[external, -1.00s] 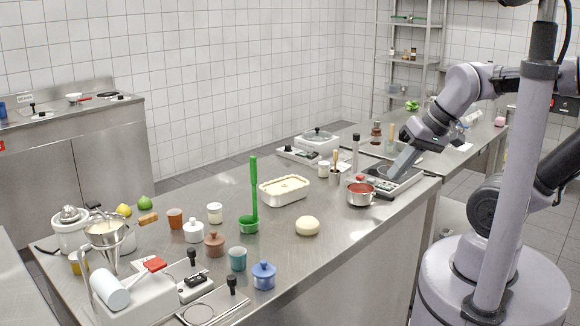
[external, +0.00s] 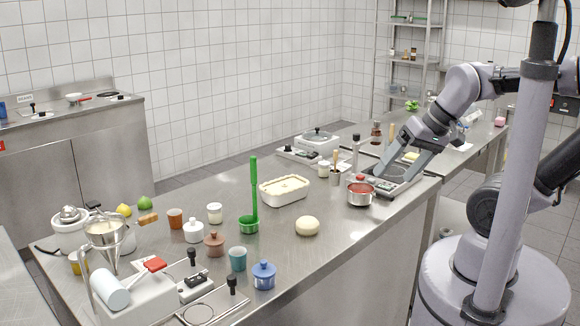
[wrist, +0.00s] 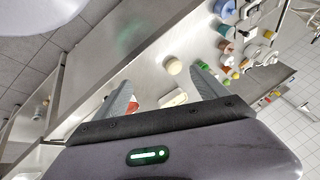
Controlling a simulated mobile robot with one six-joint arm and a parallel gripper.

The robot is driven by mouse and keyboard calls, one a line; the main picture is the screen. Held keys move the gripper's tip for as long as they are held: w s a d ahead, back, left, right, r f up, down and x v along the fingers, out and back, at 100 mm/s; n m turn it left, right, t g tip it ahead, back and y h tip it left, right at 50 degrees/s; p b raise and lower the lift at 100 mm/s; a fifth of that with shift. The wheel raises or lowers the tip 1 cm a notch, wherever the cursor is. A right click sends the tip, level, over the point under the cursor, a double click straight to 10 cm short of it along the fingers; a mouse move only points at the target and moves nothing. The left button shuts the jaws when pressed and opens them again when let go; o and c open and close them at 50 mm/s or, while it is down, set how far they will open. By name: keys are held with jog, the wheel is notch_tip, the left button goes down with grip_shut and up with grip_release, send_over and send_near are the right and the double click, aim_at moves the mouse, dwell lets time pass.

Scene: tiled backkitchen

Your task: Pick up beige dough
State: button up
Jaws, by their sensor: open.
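The beige dough (external: 307,226) is a smooth round ball on the steel counter, near its front edge and right of the green ladle. It also shows in the wrist view (wrist: 174,66), beyond the fingertips and between their lines. My gripper (external: 384,170) is open and empty. It points down and leftward above the hotplate at the counter's right part, well to the right of the dough and apart from it. In the wrist view my two fingers (wrist: 162,76) are spread.
A red-filled pot (external: 361,194) stands between my gripper and the dough. Lidded jars and cups stand further left. The counter in front of the dough is clear.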

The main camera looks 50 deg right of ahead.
jog(key=w+r+n+g+p, duration=0.2)
jog(key=w+r+n+p, duration=0.2)
jog(key=w, duration=0.2)
jog(key=n+g+h+p, duration=0.2)
jog(key=n+g+p, duration=0.25)
jog(key=n, duration=0.45)
send_over(307, 220)
notch_tip(307, 220, down, 6)
jog(key=shift+t, duration=0.35)
jog(key=f+b, duration=0.2)
jog(key=f, duration=0.3)
jog(key=f+b, duration=0.2)
jog(key=f, duration=0.4)
jog(key=shift+s+a+f+b, duration=0.15)
jog(key=shift+s+f+b, duration=0.05)
jog(key=shift+f+b, duration=0.15)
jog(key=f+b, duration=0.1)
jog(key=f, duration=0.1)
jog(key=f+b, duration=0.1)
jog(key=f, duration=0.1)
jog(key=f+b, duration=0.1)
jog(key=f, duration=0.1)
jog(key=shift+w+d+f, duration=0.2)
jog(key=shift+w+d, duration=0.05)
jog(key=shift+w, duration=0.05)
jog(key=shift+r, duration=0.2)
jog(key=shift+c, duration=0.2)
jog(key=c, duration=1.5)
